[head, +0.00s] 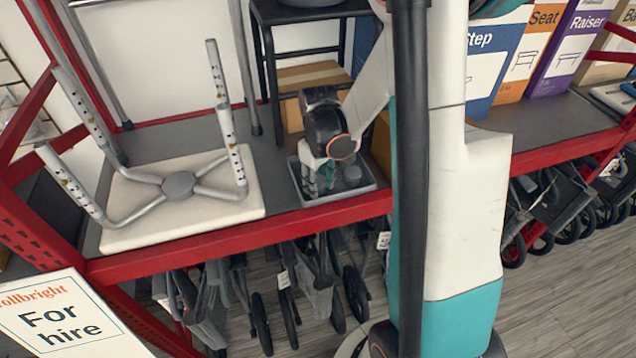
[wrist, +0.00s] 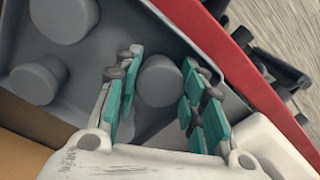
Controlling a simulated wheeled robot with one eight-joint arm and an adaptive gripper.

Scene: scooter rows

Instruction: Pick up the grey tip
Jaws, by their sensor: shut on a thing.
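A shallow grey tray (head: 350,197) sits on the shelf, and it also fills much of the wrist view (wrist: 98,70). My gripper (head: 321,182) reaches down into the tray. In the wrist view its teal-padded fingers (wrist: 160,92) stand on either side of a round grey tip (wrist: 160,78) and are shut on it. The tip looks low, near the tray floor; whether it touches the floor I cannot tell. Two more grey tips stand in the tray, one at the top (wrist: 64,16) and one at the left (wrist: 38,80). A grey tip also shows in the head view (head: 351,173).
An upturned stool (head: 130,222) with grey legs lies left of the tray. Cardboard boxes (head: 300,80) stand behind and beside it. The red shelf edge (head: 240,238) runs along the front. A black-framed stool (head: 305,14) stands behind. Folded wheeled frames hang below.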

